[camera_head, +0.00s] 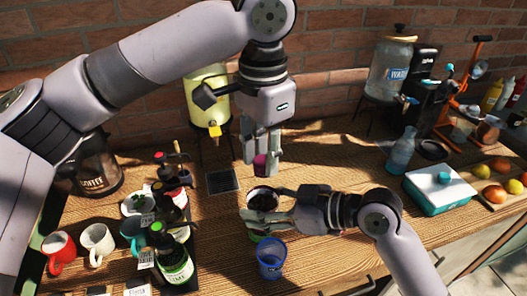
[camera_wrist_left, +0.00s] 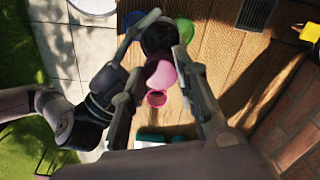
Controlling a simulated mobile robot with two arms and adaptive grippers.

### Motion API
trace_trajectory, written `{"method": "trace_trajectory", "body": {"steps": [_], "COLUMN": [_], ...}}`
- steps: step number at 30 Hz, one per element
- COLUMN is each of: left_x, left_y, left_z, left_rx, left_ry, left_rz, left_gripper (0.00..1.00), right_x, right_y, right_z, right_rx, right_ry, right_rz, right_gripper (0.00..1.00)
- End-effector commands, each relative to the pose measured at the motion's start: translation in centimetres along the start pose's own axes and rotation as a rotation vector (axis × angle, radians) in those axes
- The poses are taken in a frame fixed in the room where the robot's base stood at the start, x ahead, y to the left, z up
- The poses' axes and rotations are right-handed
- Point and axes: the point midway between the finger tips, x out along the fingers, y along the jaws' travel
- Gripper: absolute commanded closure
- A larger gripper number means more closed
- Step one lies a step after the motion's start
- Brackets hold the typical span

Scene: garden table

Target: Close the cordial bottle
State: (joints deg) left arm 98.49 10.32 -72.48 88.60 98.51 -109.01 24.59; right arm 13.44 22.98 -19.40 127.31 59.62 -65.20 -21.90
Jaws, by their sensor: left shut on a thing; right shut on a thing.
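My left gripper (camera_head: 262,160) is shut on a magenta cap (camera_head: 260,166). The cap shows as a pink piece between the fingertips in the left wrist view (camera_wrist_left: 162,74). My right gripper (camera_head: 262,213) comes in from the right, below the left one, and is shut around a dark round-topped container (camera_head: 263,196), likely the cordial bottle. Its dark top shows beside the cap in the left wrist view (camera_wrist_left: 158,38). The cap appears above the container and apart from it in the head view. The right fingers hide much of the container's body.
A blue cup (camera_head: 271,260) stands just in front of the right gripper. Dark bottles (camera_head: 174,262) and mugs (camera_head: 97,243) crowd the left side. A yellow dispenser (camera_head: 208,95) stands behind. A teal-and-white box (camera_head: 438,188) and fruit (camera_head: 480,171) are at the right.

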Motion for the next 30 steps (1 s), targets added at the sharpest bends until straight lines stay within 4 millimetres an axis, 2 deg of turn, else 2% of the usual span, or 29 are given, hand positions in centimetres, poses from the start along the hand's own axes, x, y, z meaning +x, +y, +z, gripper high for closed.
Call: {"method": "trace_trajectory", "body": {"steps": [30], "left_x": [0.05], "left_y": [-0.34], "left_z": [-0.16], "left_rx": [1.984], "left_ry": [-0.04], "left_rz": [0.005], "left_gripper": [0.8], "right_x": [-0.06], "right_y": [-0.01], "right_z": [-0.08], "right_rx": [-0.002], "right_ry": [0.002], "right_rz": [0.0], "right_gripper": [1.0]}}
